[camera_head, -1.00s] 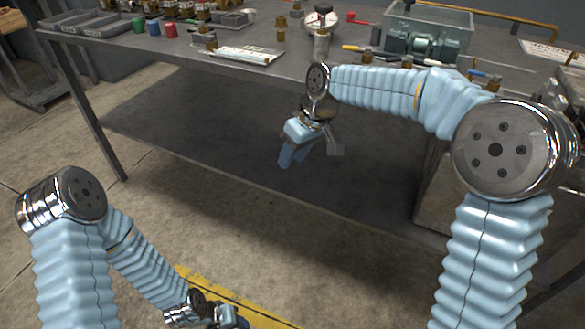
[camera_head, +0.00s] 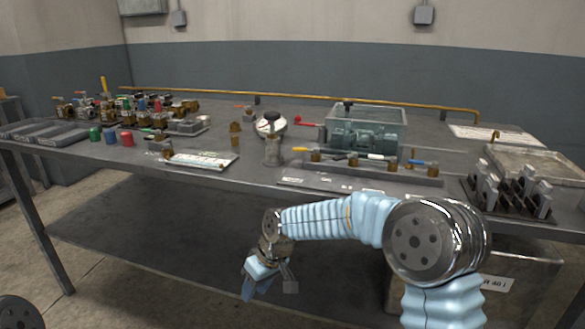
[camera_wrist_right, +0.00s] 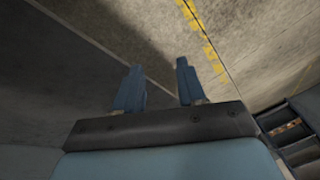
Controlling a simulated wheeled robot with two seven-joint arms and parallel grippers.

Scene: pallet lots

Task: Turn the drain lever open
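A translucent grey-green tank (camera_head: 368,130) stands on the workbench toward the right in the head view. A red-handled lever (camera_head: 306,122) sticks out at its left side; I cannot tell for sure that it is the drain lever. My right gripper (camera_head: 262,284) hangs low in front of the bench, below its top and well apart from the tank. In the right wrist view its two blue fingers (camera_wrist_right: 158,86) are spread, with nothing between them but floor behind. My left gripper is out of view; only a piece of that arm shows at the bottom left.
The workbench (camera_head: 215,190) has its front edge between my right arm and the tank. A round gauge (camera_head: 270,125), a metal cylinder (camera_head: 272,150) and a rack of tools (camera_head: 365,167) stand near the tank. Valves (camera_head: 110,107) crowd the left. A yellow pipe (camera_head: 300,98) runs behind.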

